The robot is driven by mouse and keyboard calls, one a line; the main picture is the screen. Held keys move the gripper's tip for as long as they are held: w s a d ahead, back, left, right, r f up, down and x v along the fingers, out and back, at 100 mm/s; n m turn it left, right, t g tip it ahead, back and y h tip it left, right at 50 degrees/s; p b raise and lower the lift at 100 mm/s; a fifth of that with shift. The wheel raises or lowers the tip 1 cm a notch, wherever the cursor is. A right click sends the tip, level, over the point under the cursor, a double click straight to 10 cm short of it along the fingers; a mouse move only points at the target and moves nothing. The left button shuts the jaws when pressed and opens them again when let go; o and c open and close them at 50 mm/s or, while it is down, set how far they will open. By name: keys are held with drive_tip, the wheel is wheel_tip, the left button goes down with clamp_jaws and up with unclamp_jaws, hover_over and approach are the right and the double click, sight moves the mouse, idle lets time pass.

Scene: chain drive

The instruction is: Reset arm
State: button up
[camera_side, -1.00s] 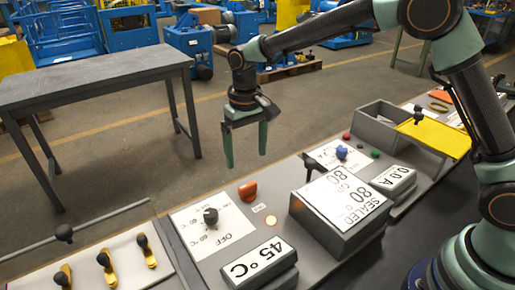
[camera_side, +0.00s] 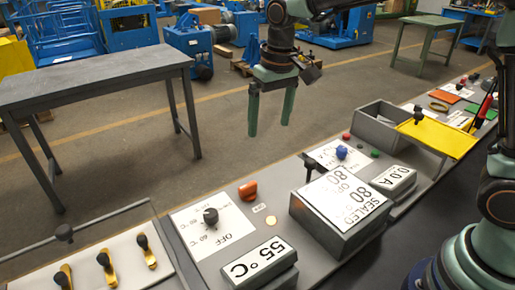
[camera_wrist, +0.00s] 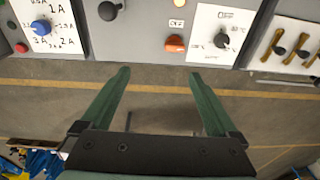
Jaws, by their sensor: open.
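My gripper (camera_side: 271,119) is open and empty, its two green fingers pointing down above the floor behind the control panel. It touches nothing. In the wrist view the gripper (camera_wrist: 158,74) shows its fingers spread wide, with nothing between them. The panel holds a black knob (camera_side: 210,216) on a white plate, an orange rocker (camera_side: 248,190) and a blue knob (camera_side: 341,152). The current display (camera_side: 393,180) reads 0.0 A. A sealed box (camera_side: 340,205) stands between them.
Black-handled yellow levers (camera_side: 105,262) sit at the lower left. A grey table (camera_side: 95,85) stands at the left.

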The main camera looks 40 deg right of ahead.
drive_tip(key=s+d+r+t, duration=0.3)
drive_tip(key=s+d, duration=0.8)
drive_tip(key=s, duration=0.4)
drive_tip(key=shift+t, duration=0.6)
